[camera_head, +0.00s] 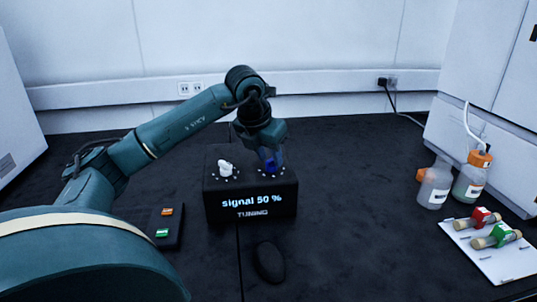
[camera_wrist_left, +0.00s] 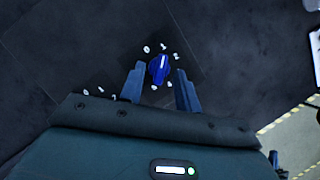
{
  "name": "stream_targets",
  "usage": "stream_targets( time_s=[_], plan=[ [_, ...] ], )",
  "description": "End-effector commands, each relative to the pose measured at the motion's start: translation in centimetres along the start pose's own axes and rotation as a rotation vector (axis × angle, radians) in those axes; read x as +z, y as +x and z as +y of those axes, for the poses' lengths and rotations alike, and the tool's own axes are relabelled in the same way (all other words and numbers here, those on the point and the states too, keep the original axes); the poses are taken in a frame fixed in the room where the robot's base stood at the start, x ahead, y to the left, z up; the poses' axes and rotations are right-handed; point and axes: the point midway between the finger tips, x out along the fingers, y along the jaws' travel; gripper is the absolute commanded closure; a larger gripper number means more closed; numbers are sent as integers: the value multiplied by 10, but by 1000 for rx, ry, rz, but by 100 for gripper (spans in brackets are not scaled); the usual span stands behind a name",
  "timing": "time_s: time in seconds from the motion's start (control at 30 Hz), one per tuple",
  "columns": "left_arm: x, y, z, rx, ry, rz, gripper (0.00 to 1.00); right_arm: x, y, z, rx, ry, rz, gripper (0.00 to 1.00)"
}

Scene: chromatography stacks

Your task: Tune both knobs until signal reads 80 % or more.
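A black tuning box (camera_head: 251,205) stands on the dark bench and its front reads "signal 50 %" above "TUNING". A white knob (camera_head: 226,168) is on the left of its top, with small white marks around it. A blue knob (camera_head: 270,163) is on the right of its top, partly hidden by my left gripper (camera_head: 270,160). In the left wrist view the blue knob (camera_wrist_left: 159,69) has a white pointer line and lies between the two spread fingers of my left gripper (camera_wrist_left: 160,85), with gaps on both sides. My right gripper is not in view.
A black pad with an orange and a green button (camera_head: 171,228) lies left of the box. A black mouse-like object (camera_head: 269,261) lies in front. Bottles (camera_head: 434,186) and a white tray (camera_head: 513,266) with two capped tubes are at the right.

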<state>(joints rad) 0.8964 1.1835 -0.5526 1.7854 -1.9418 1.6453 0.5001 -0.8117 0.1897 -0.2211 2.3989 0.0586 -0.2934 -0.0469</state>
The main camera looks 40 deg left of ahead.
Motion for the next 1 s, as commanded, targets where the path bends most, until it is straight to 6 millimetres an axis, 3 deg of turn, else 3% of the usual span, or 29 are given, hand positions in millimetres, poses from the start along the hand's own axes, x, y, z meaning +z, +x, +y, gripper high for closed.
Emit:
stream_targets(
  time_s=[0.07, 0.43, 1.0],
  plan=[
    [0, 0, 0, 0, 0, 0, 69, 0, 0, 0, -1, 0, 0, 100],
    [0, 0, 0, -1, 0, 0, 99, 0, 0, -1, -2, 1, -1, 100],
    [0, -1, 2, -36, 83, 0, 100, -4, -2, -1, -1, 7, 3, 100]
  ],
)
